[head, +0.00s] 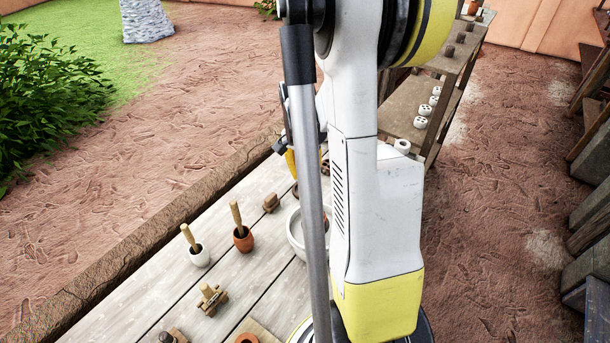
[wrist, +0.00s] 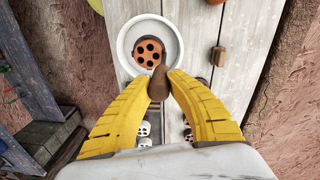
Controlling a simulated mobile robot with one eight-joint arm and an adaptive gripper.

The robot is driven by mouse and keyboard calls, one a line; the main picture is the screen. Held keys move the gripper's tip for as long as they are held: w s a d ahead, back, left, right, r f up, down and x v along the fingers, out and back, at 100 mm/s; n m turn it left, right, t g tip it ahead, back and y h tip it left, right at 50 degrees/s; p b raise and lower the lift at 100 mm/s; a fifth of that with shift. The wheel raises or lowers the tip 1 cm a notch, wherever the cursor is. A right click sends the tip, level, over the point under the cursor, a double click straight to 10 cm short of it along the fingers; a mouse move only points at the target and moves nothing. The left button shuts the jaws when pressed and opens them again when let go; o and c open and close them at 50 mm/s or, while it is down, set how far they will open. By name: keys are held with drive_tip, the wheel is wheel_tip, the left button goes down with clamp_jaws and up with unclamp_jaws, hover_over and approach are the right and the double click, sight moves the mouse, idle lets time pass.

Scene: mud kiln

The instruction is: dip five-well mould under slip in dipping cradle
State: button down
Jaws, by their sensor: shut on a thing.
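My gripper (wrist: 160,86) is shut on a brown handle (wrist: 158,83), perhaps that of the dipping cradle; the fingers hide part of it. Just beyond the fingertips, an orange-brown round mould (wrist: 149,52) with several dark wells shows inside the rim of a white bowl (wrist: 122,50). The handle's top end lies close to the mould; I cannot tell how they join. The wells are plainly visible, and the mould's height against any slip is unclear. In the head view the bowl (head: 296,238) is mostly hidden behind my arm.
The plank table (head: 135,285) also bears a white mortar (head: 199,256), an orange mortar (head: 243,240), both with pestles, and a small wooden piece (head: 212,299). A brown block (wrist: 218,56) lies right of the bowl. A shelf (head: 410,115) with several white holed pieces stands behind.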

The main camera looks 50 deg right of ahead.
drive_tip(key=shift+f+b, duration=3.55)
drive_tip(key=shift+f, duration=0.55)
drive_tip(key=shift+r, duration=0.15)
drive_tip(key=shift+r+p, duration=3.05)
drive_tip(key=shift+r, duration=1.6)
